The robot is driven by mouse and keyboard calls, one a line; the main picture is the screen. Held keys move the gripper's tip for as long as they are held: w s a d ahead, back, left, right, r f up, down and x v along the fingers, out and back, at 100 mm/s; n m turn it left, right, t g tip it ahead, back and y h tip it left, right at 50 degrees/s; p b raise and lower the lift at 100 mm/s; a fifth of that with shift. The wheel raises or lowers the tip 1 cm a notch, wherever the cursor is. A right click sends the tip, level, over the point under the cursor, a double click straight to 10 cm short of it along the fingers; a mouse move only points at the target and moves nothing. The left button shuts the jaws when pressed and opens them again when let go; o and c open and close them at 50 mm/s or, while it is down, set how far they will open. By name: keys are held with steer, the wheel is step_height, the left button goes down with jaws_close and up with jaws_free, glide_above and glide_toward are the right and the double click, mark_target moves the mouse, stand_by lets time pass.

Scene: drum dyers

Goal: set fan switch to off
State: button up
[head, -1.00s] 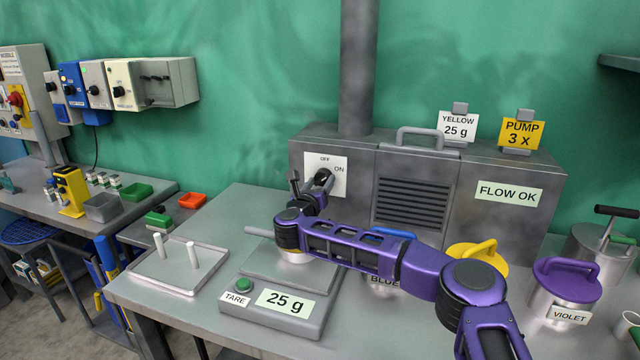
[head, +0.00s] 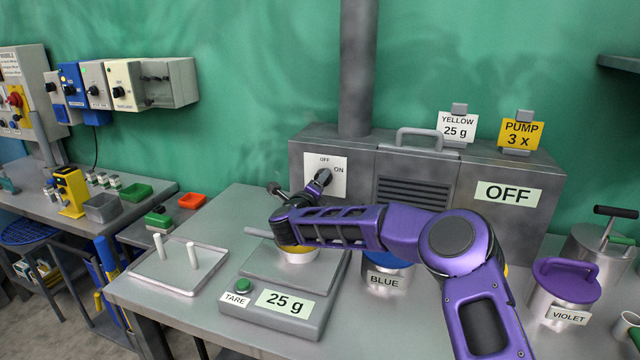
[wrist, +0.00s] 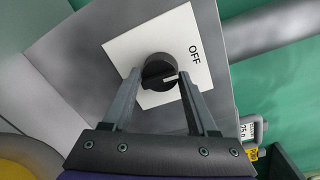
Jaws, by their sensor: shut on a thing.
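The fan switch is a round black knob (wrist: 158,72) with a pale pointer mark, on a white plate (wrist: 118,50) lettered OFF and ON. In the wrist view the pointer mark lies toward the OFF lettering. The knob also shows in the head view (head: 323,176) on the front left of the grey fan housing (head: 400,165). My gripper (wrist: 157,76) is shut on the knob, one finger on each side. The housing's display (head: 508,194) reads OFF. In the head view my arm hides most of the gripper and part of the housing's front.
Below my arm a scale (head: 270,305) reading 25 g carries a metal cup with yellow contents (head: 298,255). A blue-lidded tin (head: 386,282) and a violet-lidded tin (head: 566,283) stand on the bench to the right. A tray with two white pegs (head: 180,270) is at left.

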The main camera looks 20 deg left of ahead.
steer(key=shift+r+n, duration=0.15)
steer(key=shift+n, duration=0.35)
steer(key=o, duration=1.4)
steer(key=shift+c, duration=0.2)
steer(key=s+b, duration=0.1)
steer(key=s, duration=1.6)
steer(key=shift+s+d+r, duration=0.2)
steer(key=shift+d+r, duration=0.05)
steer(key=shift+r, duration=0.1)
steer(key=shift+w, duration=0.1)
